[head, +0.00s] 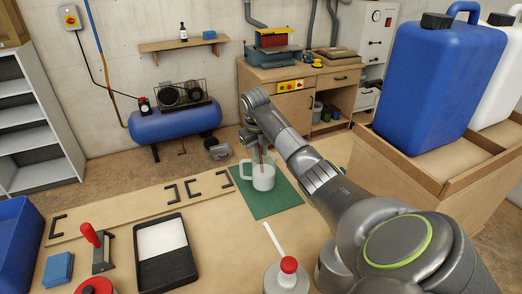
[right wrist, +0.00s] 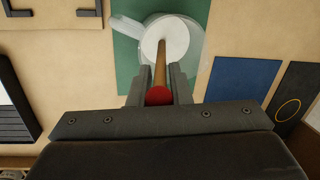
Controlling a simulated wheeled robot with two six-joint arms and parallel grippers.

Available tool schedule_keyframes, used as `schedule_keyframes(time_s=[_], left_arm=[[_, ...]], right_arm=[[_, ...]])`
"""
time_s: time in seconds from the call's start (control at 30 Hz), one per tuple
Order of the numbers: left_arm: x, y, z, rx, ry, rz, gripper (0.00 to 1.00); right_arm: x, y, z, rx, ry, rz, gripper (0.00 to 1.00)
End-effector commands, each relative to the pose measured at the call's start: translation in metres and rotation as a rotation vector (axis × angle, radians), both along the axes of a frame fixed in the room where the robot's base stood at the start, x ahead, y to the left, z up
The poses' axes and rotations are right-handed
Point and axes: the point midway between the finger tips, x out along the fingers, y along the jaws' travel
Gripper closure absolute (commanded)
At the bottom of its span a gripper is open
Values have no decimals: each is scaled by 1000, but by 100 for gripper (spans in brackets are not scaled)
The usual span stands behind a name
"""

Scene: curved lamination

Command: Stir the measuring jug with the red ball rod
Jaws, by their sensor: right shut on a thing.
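The measuring jug (head: 262,176) is a clear jug with a handle, standing upright on a green mat (head: 283,204) and holding white contents. It also shows in the right wrist view (right wrist: 182,36). My right gripper (head: 258,147) is above the jug. In the right wrist view it is shut on the red ball rod (right wrist: 160,76), with the red ball between the fingers and the wooden shaft running down into the jug's white contents. The rod's lower tip is hidden. My left gripper is not in view.
Black handles lie along a wooden strip (head: 130,206).

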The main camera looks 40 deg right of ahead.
Motion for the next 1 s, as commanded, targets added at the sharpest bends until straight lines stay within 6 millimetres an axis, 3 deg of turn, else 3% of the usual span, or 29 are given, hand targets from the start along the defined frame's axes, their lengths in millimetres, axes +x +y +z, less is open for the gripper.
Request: schedule_keyframes(time_s=[1.0], left_arm=[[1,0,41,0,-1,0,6]], right_arm=[[-1,11,53,0,0,1,100]])
